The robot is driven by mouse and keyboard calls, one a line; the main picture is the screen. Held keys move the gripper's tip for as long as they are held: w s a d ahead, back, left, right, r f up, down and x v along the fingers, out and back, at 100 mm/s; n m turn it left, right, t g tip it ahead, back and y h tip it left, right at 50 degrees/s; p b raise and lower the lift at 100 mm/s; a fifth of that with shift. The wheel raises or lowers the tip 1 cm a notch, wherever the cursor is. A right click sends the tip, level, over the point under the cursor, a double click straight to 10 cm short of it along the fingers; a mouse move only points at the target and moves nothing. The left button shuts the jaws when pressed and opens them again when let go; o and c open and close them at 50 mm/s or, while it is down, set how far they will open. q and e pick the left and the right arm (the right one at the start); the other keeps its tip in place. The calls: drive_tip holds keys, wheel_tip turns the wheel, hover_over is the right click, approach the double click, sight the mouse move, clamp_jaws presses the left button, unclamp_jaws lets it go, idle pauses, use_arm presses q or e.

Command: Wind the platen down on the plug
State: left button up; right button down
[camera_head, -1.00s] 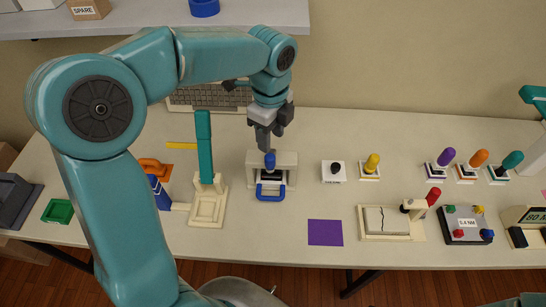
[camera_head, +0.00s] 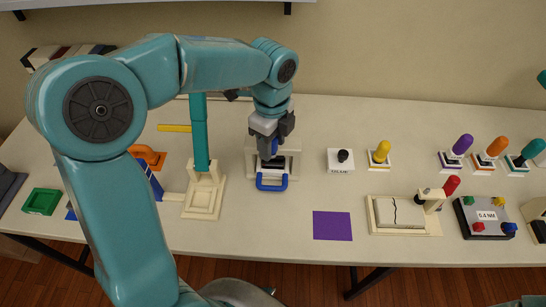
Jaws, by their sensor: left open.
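A small cream press frame (camera_head: 293,160) stands at the middle of the table. Its blue knob is mostly hidden by my gripper. A dark part (camera_head: 271,164) shows inside the frame, and a blue U-shaped handle (camera_head: 272,187) sticks out in front at its base. My left gripper (camera_head: 267,148) points down over the press with its jaws open around the top of the knob; I cannot tell if they touch it. No plug can be made out inside the press. My right gripper is out of view.
A cream stand with a tall teal lever (camera_head: 201,135) is close left of the press. A white glue box (camera_head: 340,161) and a yellow-handled tool (camera_head: 380,154) stand to the right. A purple square (camera_head: 332,225) lies in front, with bare table around it.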

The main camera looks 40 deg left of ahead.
use_arm(q)
drive_tip(key=shift+s+f, duration=0.1)
drive_tip(key=shift+f, duration=0.05)
clamp_jaws()
drive_tip(key=shift+w+d+p, duration=0.35)
drive_tip(key=shift+w+d, duration=0.1)
drive_tip(key=shift+w, duration=0.2)
drive_tip(key=shift+w+d+p, duration=0.3)
drive_tip(key=shift+w+d, duration=0.15)
drive_tip(key=shift+w, duration=0.15)
